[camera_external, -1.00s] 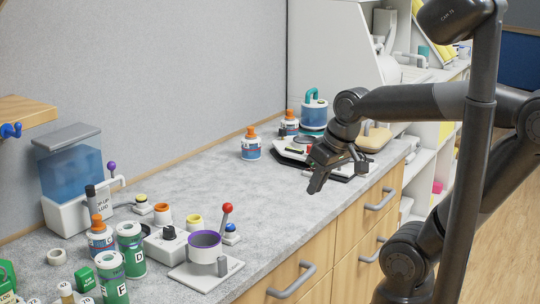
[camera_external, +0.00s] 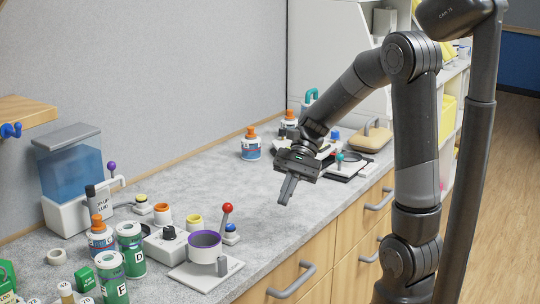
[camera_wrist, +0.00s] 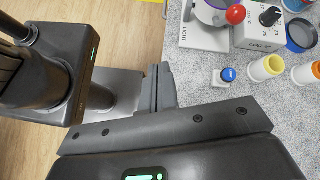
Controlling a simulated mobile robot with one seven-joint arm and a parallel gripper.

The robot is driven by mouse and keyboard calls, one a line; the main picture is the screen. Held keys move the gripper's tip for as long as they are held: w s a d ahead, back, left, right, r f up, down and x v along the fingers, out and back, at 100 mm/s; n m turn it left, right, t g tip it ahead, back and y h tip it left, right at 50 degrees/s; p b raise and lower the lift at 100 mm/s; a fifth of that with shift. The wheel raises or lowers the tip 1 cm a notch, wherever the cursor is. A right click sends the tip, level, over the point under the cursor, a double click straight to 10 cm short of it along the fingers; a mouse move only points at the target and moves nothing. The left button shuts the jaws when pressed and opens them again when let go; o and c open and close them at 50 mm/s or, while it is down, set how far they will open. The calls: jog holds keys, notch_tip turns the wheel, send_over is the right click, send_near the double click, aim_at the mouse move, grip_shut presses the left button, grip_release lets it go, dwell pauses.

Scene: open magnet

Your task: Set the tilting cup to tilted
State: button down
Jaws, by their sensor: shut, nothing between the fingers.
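The tilting cup (camera_external: 204,248) has a white body and a purple rim. It stands on a flat white base plate (camera_external: 197,277) near the counter's front edge, and its opening faces up, so it looks upright. A lever with a red ball (camera_external: 227,208) rises at its right side. In the wrist view the cup (camera_wrist: 212,13) is cut off by the top edge, with the red ball (camera_wrist: 236,14) beside it. My gripper (camera_external: 286,192) is shut and empty, above the counter to the right of the cup and apart from it. Its closed fingers (camera_wrist: 159,85) point toward the counter edge.
A blue button (camera_external: 231,229) and a white dial box (camera_external: 166,243) stand beside the cup. Yellow (camera_external: 195,221) and orange-rimmed cups stand behind. Green jars (camera_external: 130,247) and a water dispenser (camera_external: 72,175) are at left. The counter (camera_external: 240,185) between cup and gripper is mostly clear.

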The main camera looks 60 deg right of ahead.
jog(key=w+d+f+m+t+y, duration=0.2)
jog(key=w+d+m+t+y, duration=0.1)
jog(key=w+d+m+y, duration=0.2)
jog(key=shift+w+d+f+m+y, duration=0.3)
jog(key=shift+w+d+f+m, duration=0.1)
jog(key=shift+w+d+m, duration=0.45)
jog(key=shift+a, duration=0.15)
jog(key=r+x, duration=0.2)
jog(key=x, duration=1)
jog(key=shift+a+r, duration=0.3)
jog(key=shift+a, duration=0.3)
jog(key=shift+w, duration=0.1)
